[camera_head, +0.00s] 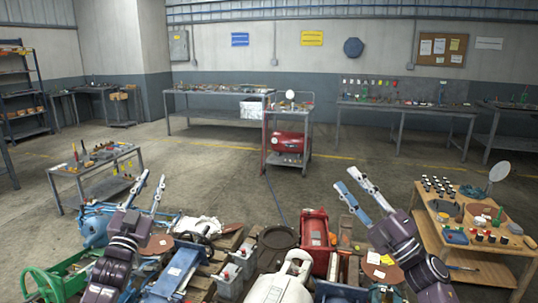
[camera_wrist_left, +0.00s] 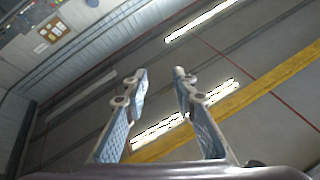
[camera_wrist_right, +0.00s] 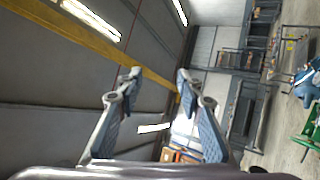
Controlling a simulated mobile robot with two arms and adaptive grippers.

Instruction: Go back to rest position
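My left gripper (camera_head: 148,190) is raised above the left part of the loaded pallet area, its fingers pointing up. In the left wrist view its two fingers (camera_wrist_left: 160,85) stand apart with nothing between them, against the ceiling. My right gripper (camera_head: 360,190) is raised above the right part of the load, fingers pointing up and to the left. In the right wrist view its fingers (camera_wrist_right: 155,85) are apart and empty, with the ceiling and a wall behind. Neither gripper touches anything in view.
Mixed machine parts lie close in front: a red machine (camera_head: 315,230), a blue part (camera_head: 177,268), a green frame (camera_head: 45,285) and a dark round pan (camera_head: 278,237). A wooden table (camera_head: 470,258) stands right, a metal cart (camera_head: 97,172) left. The floor (camera_head: 230,165) beyond is clear.

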